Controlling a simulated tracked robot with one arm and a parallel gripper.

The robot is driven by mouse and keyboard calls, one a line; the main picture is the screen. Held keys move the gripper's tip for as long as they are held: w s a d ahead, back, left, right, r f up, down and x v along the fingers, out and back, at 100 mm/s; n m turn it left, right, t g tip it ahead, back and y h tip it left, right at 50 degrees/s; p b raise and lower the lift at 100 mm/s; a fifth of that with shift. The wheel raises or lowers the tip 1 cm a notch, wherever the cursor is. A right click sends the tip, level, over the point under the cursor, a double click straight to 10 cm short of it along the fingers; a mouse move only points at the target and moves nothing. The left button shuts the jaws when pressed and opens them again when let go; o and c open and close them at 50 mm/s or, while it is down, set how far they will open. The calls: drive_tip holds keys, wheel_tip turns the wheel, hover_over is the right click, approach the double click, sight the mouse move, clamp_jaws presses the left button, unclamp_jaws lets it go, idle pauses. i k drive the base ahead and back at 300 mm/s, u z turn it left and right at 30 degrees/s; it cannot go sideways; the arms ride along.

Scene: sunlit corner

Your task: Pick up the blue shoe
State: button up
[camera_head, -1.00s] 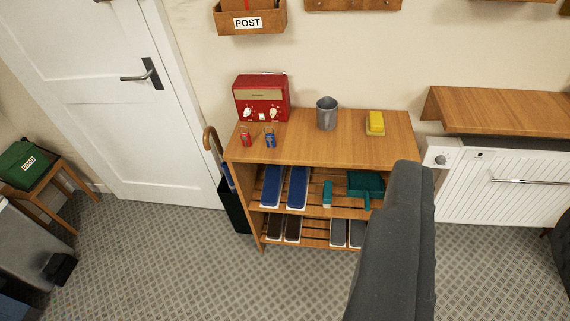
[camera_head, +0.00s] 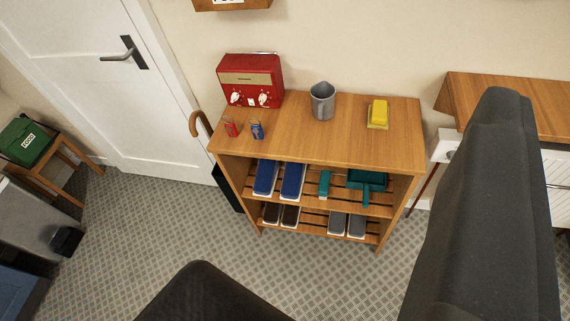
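Two blue shoes with pale sole edges, a left one (camera_head: 265,178) and a right one (camera_head: 292,181), lie side by side on the upper slatted shelf of the wooden shoe rack (camera_head: 330,146). The rack's top hides their far ends. Large dark grey parts of mine fill the right side and the bottom of the picture. I cannot make out from them whether my gripper is open or shut. None of them touches the shoes in the picture, and bare floor shows between the lower part and the rack.
Teal brush (camera_head: 324,184) and dustpan (camera_head: 367,181) share the shelf; brown shoes (camera_head: 290,216) and grey shoes (camera_head: 356,226) lie below. On top stand a red radio (camera_head: 251,80), grey jug (camera_head: 322,101) and yellow block (camera_head: 378,113). Carpet (camera_head: 150,225) is clear in front.

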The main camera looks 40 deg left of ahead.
sight(266, 173)
drive_tip(key=z, duration=0.8)
drive_tip(key=i, duration=1.55)
drive_tip(key=u, duration=3.1)
drive_tip(key=k, duration=0.75)
drive_tip(key=u, duration=0.15)
